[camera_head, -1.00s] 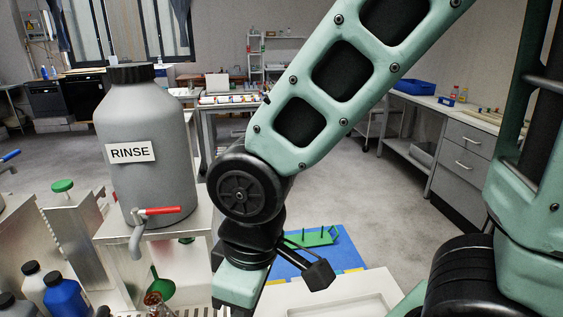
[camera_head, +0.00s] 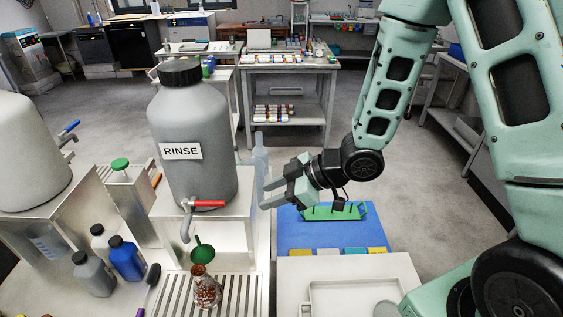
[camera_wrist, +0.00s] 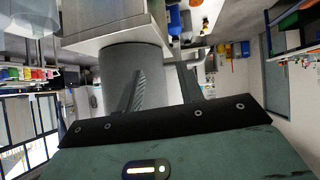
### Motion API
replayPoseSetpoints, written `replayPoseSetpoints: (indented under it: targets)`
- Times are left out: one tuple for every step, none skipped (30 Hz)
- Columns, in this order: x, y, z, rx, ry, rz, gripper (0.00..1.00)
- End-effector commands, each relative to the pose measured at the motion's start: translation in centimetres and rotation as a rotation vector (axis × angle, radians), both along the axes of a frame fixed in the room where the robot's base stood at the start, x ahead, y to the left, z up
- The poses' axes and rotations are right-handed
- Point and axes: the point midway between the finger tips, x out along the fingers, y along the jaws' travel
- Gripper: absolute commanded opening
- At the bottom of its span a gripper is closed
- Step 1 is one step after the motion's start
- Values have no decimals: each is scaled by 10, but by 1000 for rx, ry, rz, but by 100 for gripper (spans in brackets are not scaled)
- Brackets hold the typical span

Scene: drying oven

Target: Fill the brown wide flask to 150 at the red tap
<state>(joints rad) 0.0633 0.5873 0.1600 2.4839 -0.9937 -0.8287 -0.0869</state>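A grey canister labelled RINSE (camera_head: 190,120) stands on a metal stand. It has a spout with a red tap handle (camera_head: 208,203) at its lower front. Below the spout, a brown flask (camera_head: 207,292) stands on a slatted drain grid. A green funnel (camera_head: 202,251) is at its mouth; I cannot tell how it is seated. The flask's marks and fill level are too small to read. My gripper (camera_head: 271,192) is right of the canister, pointing left, open and empty. In the wrist view its fingers (camera_wrist: 163,90) are apart, with a grey cylinder (camera_wrist: 128,68) beyond them.
A blue mat (camera_head: 300,236) with a green rack (camera_head: 335,212) lies below my arm. Grey and blue bottles (camera_head: 127,260) stand left of the flask. A white tray (camera_head: 350,292) lies front right.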

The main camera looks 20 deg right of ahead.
Motion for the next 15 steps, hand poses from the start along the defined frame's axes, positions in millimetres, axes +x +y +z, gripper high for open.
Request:
replayPoseSetpoints:
  targets:
    - [-3, -3, 14, 70, -6, 25, 37]
    - [-5, -5, 18, 110, -14, 42, 37]
    - [-8, -5, 23, 162, -23, 64, 37]
    - [-11, -6, 27, 197, -28, 76, 37]
    - [-13, -7, 30, 228, -33, 88, 37]
    - [-16, -8, 34, 264, -38, 100, 37]
    - [-17, -9, 36, 285, -42, 106, 37]
    - [-19, -9, 38, 303, -44, 113, 37]
    - [-20, -10, 39, 320, -47, 118, 37]
    - [-21, -10, 40, 329, -48, 121, 37]
    - [-21, -10, 40, 335, -49, 124, 37]
    - [-22, -10, 40, 339, -51, 125, 37]
    - [-21, -10, 40, 340, -51, 125, 37]
    - [-21, -9, 40, 340, -51, 127, 37]
    - [-21, -8, 40, 339, -51, 126, 37]
